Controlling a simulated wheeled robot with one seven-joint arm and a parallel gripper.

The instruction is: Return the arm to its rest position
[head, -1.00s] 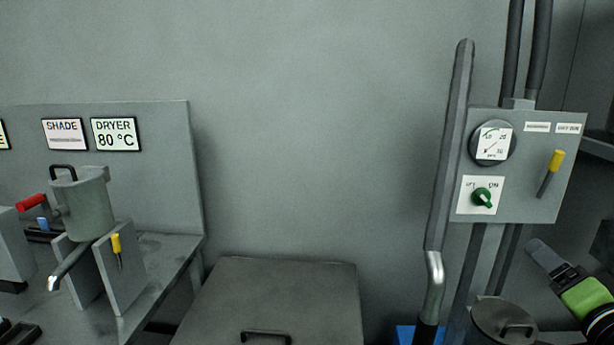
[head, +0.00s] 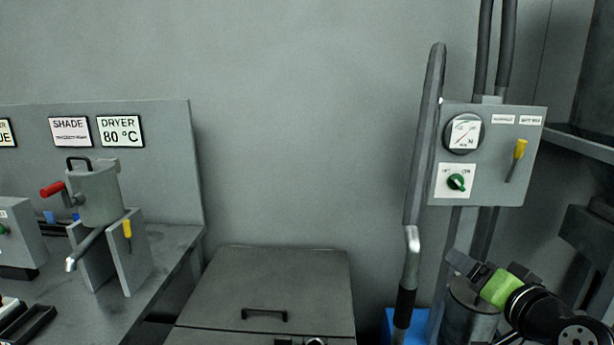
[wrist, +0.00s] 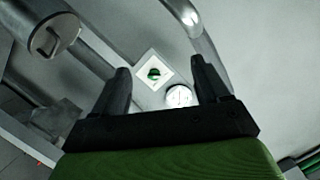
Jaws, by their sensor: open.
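My gripper (head: 464,266) is at the lower right of the head view, on the green-banded end of my arm. It is in front of the lidded metal pot below the control panel. In the wrist view my gripper (wrist: 158,85) has its two dark fingers apart with nothing held between them. The panel's green knob (wrist: 154,73) and round gauge (wrist: 179,96) show beyond the fingers, some way off.
The grey panel (head: 485,185) carries a gauge, a knob and a yellow-tipped lever. A tall handle (head: 425,150) stands left of it. A closed grey chest (head: 290,275) is in the middle. A bench (head: 165,270) with a metal vessel (head: 97,195) is at left.

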